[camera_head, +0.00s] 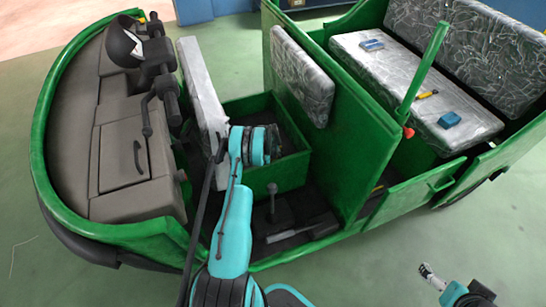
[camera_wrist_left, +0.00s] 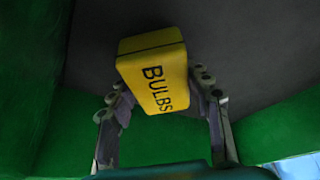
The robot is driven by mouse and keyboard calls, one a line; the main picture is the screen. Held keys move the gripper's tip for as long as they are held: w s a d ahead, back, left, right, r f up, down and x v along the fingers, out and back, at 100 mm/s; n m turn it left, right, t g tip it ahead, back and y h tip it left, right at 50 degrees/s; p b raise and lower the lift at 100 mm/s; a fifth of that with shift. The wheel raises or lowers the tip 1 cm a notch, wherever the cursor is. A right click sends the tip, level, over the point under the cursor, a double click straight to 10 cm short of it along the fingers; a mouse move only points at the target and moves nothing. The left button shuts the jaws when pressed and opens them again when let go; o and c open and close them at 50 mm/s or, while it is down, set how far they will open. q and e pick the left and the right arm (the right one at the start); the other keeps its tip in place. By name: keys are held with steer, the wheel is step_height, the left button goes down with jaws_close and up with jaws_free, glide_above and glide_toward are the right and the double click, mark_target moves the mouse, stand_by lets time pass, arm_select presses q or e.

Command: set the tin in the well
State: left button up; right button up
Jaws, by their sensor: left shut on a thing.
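The yellow tin (camera_wrist_left: 152,72), marked BULBS, is between the two fingers of my left gripper (camera_wrist_left: 163,95) in the left wrist view. The gripper is shut on its near end, and the tin looks tilted in that picture. In the head view my left arm reaches into the open green well (camera_head: 292,178) under the raised front seat. The left fingers and the tin are hidden there behind my wrist. In the left wrist view a dark grey surface and green walls lie beyond the tin; the gap to them is unclear. My right gripper (camera_head: 432,276) is low at the right, outside the vehicle.
The raised seat cushion (camera_head: 204,95) stands left of the well, close to my left wrist. A green partition (camera_head: 335,150) stands to its right. A lever (camera_head: 272,195) rises from the floor.

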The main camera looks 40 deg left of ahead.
arm_select(q)
step_height(320, 180, down, 2)
steer(key=shift+f, duration=0.1)
steer(key=o, duration=1.3)
steer(key=shift+r, duration=0.2)
